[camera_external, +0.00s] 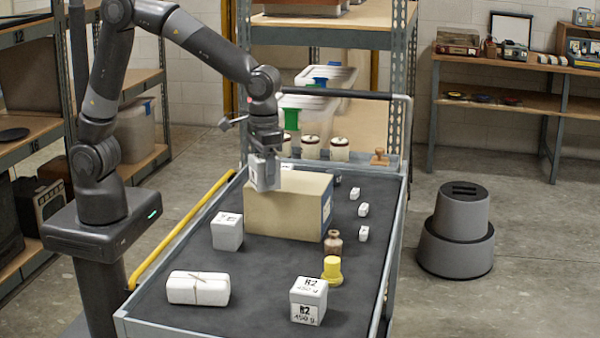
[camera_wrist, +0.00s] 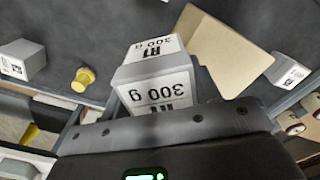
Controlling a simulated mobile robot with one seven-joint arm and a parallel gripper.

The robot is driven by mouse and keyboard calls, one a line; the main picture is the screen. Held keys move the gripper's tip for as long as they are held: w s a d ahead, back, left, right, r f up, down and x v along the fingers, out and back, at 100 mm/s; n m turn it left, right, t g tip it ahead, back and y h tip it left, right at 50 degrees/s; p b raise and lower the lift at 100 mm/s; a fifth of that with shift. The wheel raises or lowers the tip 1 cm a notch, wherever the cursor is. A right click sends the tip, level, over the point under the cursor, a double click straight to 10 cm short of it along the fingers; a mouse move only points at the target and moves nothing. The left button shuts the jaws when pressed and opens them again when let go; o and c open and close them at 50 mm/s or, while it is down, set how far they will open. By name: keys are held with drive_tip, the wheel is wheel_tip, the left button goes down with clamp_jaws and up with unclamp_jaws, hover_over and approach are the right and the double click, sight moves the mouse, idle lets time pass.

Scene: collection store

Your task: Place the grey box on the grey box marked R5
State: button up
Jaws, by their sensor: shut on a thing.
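My gripper (camera_external: 264,168) is shut on a grey box, marked R1 300 g in the wrist view (camera_wrist: 155,75). The held box overlaps the upper left part of a tan carton (camera_external: 290,205) in the external view. A grey box (camera_external: 227,231) with an unreadable mark stands on the cart in front of the carton's left side. A grey box marked R2 450 g (camera_external: 308,300) stands at the cart's front right. In the wrist view another marked grey box (camera_wrist: 287,70) lies past the carton (camera_wrist: 222,50); its mark is unreadable. I cannot read R5 anywhere.
The dark cart top (camera_external: 265,270) also holds a yellow weight (camera_external: 332,268), a brown bottle (camera_external: 333,241), a string-tied white bundle (camera_external: 198,288) and several small white blocks (camera_external: 363,210). Lidded jars (camera_external: 340,149) stand at the back. A yellow rail (camera_external: 180,227) runs along the left.

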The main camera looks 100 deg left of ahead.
drive_tip(key=s+a+r+n, duration=0.2)
drive_tip(key=a+n, duration=0.1)
drive_tip(key=a, duration=0.7)
drive_tip(key=s+a+r+n, duration=0.2)
drive_tip(key=s+a+n, duration=0.1)
drive_tip(key=a, duration=0.7)
drive_tip(key=a+f, duration=0.2)
drive_tip(key=a, duration=0.1)
drive_tip(key=a+f, duration=0.2)
drive_tip(key=a, duration=0.2)
drive_tip(key=a+f, duration=0.3)
drive_tip(key=a, duration=0.1)
drive_tip(key=shift+w, duration=0.15)
drive_tip(key=shift+a+f, duration=0.2)
drive_tip(key=shift+a, duration=0.15)
drive_tip(key=shift+f, duration=2)
drive_tip(key=shift+f, duration=0.1)
drive_tip(key=o, duration=1.2)
wheel_tip(320, 180, up, 12)
